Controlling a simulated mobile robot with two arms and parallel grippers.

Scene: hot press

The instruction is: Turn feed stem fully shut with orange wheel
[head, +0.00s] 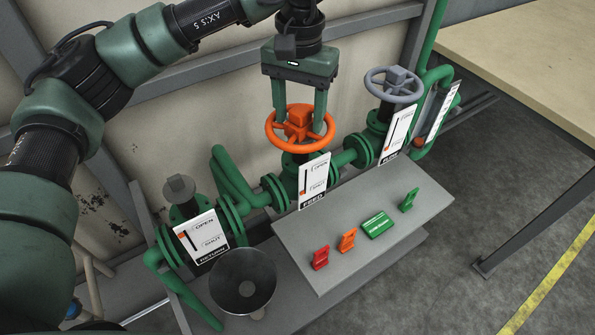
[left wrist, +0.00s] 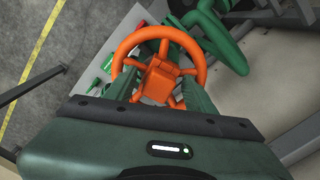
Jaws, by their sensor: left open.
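The orange wheel (head: 298,130) sits on the feed stem, above a label plate (head: 314,180) marked OPEN, SHUT and FEED. A small orange mark shows on the left side of that plate; its exact reading is too small to tell. My left gripper (head: 300,115) points down over the wheel, open, with one finger on each side of the hub. In the left wrist view, the wheel (left wrist: 160,35) lies ahead of the gripper, its hub between the fingers. Whether the fingers touch the wheel I cannot tell. My right gripper is not in view.
A grey wheel (head: 394,84) stands on the valve to the right. A bare grey stem (head: 179,188) with a RETURN plate (head: 202,236) is at left. A grey shelf (head: 375,215) holds red, orange and green pieces. A dark round dish (head: 243,280) stands in front.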

